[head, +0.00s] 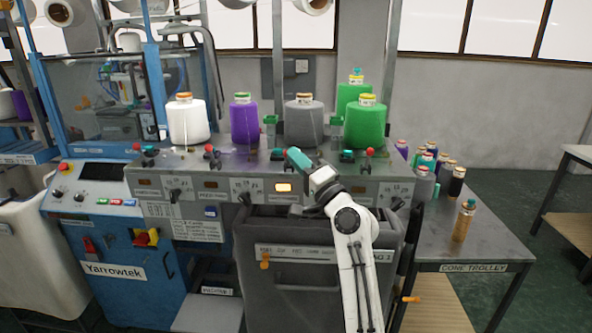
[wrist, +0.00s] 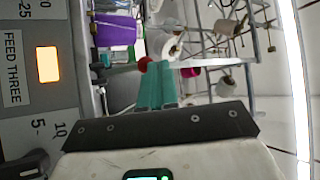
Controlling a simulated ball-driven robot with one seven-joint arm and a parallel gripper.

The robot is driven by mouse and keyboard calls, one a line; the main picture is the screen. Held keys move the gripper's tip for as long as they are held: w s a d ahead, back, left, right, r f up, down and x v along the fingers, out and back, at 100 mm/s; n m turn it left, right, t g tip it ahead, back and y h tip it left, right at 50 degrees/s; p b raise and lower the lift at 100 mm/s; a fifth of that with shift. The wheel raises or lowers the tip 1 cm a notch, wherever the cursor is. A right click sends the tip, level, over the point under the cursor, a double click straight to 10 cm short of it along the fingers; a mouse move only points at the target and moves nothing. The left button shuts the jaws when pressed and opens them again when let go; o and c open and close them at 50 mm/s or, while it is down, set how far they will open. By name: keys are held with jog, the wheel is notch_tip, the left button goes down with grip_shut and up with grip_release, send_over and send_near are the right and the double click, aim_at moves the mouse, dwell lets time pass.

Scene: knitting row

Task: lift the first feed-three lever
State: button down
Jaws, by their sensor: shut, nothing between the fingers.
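The feed-three panel has a lit amber lamp (head: 283,188); in the wrist view the lamp (wrist: 48,63) glows beside the label FEED THREE (wrist: 12,83). My gripper (head: 294,155), with teal fingers, is in front of the ledge above this panel. In the wrist view its fingers (wrist: 157,68) lie together, shut and empty. A red lever knob (wrist: 145,64) shows right at the fingertips; I cannot tell whether they touch. Any other feed-three lever is hidden or too small to tell.
Neighbouring feeds have red (head: 370,152) and teal (head: 347,155) knobs on the same ledge. Yarn cones in purple (head: 244,120), grey (head: 304,124) and green (head: 365,123) stand behind it. A grey bin (head: 300,280) is below. A cone trolley (head: 490,240) stands right.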

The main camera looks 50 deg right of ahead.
jog(key=shift+w+d+r+b, duration=0.2)
jog(key=shift+w+d+r, duration=0.1)
jog(key=shift+d+r, duration=0.15)
jog(key=shift+w+d+r+b, duration=0.15)
jog(key=shift+w+d+r, duration=0.15)
jog(key=shift+r, duration=0.2)
dwell(0.8)
